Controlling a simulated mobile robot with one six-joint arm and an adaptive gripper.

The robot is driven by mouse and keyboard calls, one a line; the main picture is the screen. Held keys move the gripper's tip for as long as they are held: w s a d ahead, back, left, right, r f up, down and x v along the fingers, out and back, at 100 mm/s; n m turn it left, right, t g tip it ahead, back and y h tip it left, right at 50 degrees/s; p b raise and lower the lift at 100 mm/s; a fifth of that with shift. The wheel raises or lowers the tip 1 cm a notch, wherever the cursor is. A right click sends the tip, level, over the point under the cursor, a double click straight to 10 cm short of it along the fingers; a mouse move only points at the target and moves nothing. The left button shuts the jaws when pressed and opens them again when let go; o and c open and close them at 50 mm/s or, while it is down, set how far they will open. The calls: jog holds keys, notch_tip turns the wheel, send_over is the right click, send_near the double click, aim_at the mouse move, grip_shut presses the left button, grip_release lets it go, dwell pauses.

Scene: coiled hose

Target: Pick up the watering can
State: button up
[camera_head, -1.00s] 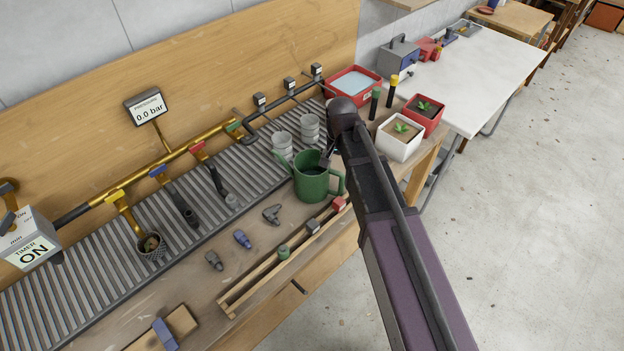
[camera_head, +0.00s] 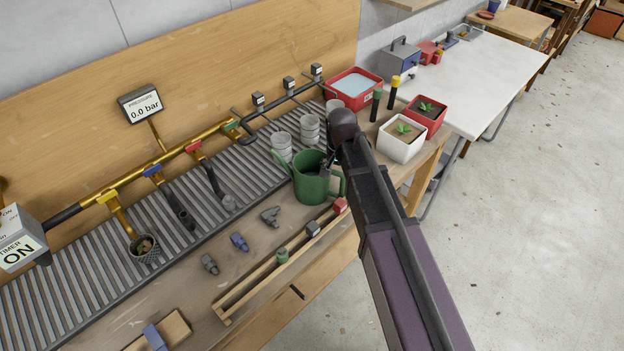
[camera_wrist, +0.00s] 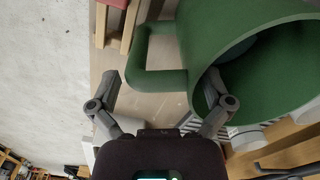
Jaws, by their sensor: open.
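The green watering can (camera_head: 311,188) stands upright on the wooden bench, near the right end of the ribbed grey tray. In the wrist view its open mouth and body (camera_wrist: 225,40) fill the upper right, and its handle (camera_wrist: 135,62) loops out to the left. My gripper (camera_wrist: 160,100) is open and empty, with one finger left of the handle and the other overlapping the can's rim in the picture. I cannot tell whether that finger touches the can. In the head view my arm hides part of the can's right side and most of the gripper.
A white pot (camera_head: 401,138) and a red pot (camera_head: 424,114) with seedlings stand right of my arm. Several metal cups stand behind the can. Hose fittings (camera_head: 239,241) and a wooden rack (camera_head: 255,272) lie in front left. Brass pipework runs along the back.

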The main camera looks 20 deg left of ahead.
jog(key=c, duration=1.1)
jog(key=shift+r+p, duration=0.45)
jog(key=shift+r, duration=0.05)
jog(key=shift+r+p, duration=4.35)
jog(key=shift+r, duration=0.15)
